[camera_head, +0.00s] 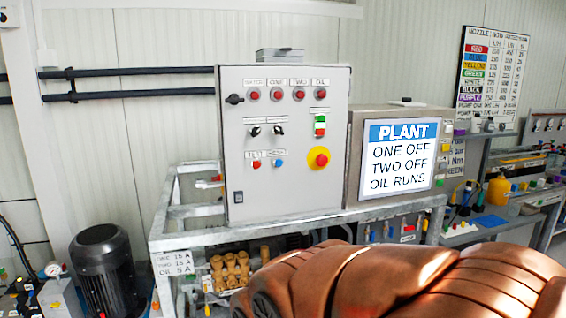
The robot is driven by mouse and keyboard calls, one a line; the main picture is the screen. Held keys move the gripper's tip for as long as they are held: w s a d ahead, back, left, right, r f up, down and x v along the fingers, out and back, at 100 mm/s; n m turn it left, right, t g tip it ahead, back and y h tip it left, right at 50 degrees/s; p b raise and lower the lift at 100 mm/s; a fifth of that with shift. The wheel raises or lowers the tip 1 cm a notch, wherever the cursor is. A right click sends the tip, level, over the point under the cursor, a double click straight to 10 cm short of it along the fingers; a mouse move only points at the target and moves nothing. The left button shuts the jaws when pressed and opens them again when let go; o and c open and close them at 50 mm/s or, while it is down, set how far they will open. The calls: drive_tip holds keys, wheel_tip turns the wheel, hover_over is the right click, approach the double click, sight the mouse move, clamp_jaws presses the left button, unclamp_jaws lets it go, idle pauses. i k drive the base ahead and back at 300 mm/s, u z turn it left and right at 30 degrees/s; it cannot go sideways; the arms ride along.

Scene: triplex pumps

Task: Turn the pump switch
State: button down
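A light grey control cabinet (290,190) stands on a metal frame in the middle. Two small black rotary switches, a left one (255,131) and a right one (279,130), sit side by side on its door; their labels are too small to read surely. A black handle (234,99) is at the door's upper left. Red lamps (276,95) run along the top. The display (400,158) beside the cabinet reads "PLANT, ONE OFF, TWO OFF, OIL RUNS". My gripper is not in view, and nothing is seen touching the switches.
A yellow-ringed red emergency button (320,158) and a green-and-red switch (320,126) sit right of the rotary switches. The metal frame's top rail (185,238) juts out below the cabinet. A black motor (105,265) stands left.

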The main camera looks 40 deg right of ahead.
sight(256, 132)
drive_tip(key=z, duration=0.05)
drive_tip(key=k, duration=1.1)
drive_tip(key=u, duration=0.75)
drive_tip(key=i, duration=1.6)
drive_tip(key=z, duration=0.7)
